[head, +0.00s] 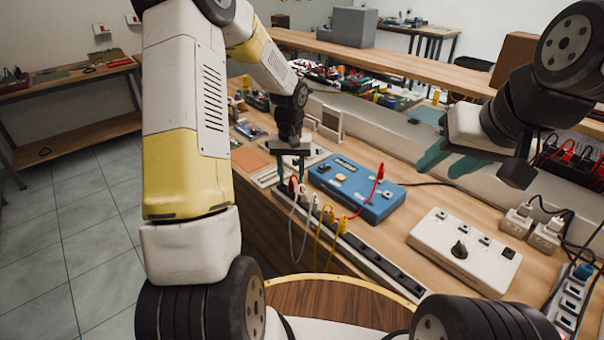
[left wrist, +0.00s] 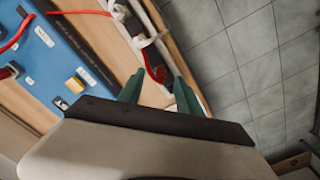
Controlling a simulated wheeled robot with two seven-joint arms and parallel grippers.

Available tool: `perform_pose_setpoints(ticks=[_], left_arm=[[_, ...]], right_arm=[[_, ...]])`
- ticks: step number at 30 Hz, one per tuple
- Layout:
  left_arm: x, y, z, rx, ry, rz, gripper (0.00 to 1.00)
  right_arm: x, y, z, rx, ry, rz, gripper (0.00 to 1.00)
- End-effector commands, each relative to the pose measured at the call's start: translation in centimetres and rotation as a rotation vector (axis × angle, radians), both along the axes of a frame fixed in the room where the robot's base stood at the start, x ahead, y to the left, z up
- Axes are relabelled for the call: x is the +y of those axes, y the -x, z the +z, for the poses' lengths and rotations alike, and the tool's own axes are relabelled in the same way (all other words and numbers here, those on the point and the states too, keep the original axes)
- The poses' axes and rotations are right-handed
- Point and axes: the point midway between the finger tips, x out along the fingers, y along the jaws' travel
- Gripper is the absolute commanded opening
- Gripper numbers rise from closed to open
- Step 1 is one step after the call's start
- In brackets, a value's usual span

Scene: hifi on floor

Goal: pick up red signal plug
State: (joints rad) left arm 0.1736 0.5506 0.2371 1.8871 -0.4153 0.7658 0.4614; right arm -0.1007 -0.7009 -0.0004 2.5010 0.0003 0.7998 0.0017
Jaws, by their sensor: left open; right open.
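A red plug (head: 293,185) stands at the left end of the socket strip (head: 365,255), at the bench's front edge. In the left wrist view the red plug (left wrist: 155,70) shows just beyond the fingertips, roughly between them. My left gripper (head: 291,178) is open around or just above it; contact cannot be told. Its teal fingers (left wrist: 158,88) are apart and empty. Another red plug (head: 380,172) with a red cable stands in the blue box (head: 355,190). My right gripper (head: 440,160) is open and empty above the bench, right of the blue box.
White and yellow plugs (head: 328,215) with cables stand close along the strip beside the red plug. A white control box (head: 465,248) with a black knob sits on the right. A power strip (head: 572,295) lies further right. Tiled floor (head: 80,225) is open on the left.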

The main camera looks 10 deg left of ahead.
Motion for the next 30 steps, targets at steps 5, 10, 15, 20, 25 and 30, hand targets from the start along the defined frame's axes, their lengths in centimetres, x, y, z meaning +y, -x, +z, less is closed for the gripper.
perform_pose_setpoints(ticks=[5,10,15,20,25,30], left_arm=[[0.1,0.1,-2.7,0.002,0.001,0.000,0.41],[0.1,0.1,-3.5,-0.001,0.000,0.000,0.41],[0.1,0.1,-3.4,-0.001,0.000,0.000,0.40],[0.1,0.1,-3.4,-0.001,0.000,0.000,0.08],[0.1,0.1,-3.4,-0.001,0.000,0.000,0.00],[0.1,0.1,-3.4,-0.001,0.000,0.000,0.00]], right_arm=[[0.0,0.0,0.0,0.000,0.001,0.000,0.41],[0.0,0.0,0.0,0.000,0.001,0.000,0.41],[0.0,0.0,0.0,0.000,0.002,0.001,0.41],[0.0,0.0,0.0,0.000,0.002,0.001,0.41],[0.0,0.0,0.0,0.000,0.002,0.001,0.41],[0.0,0.0,0.0,0.000,0.002,0.001,0.41]])
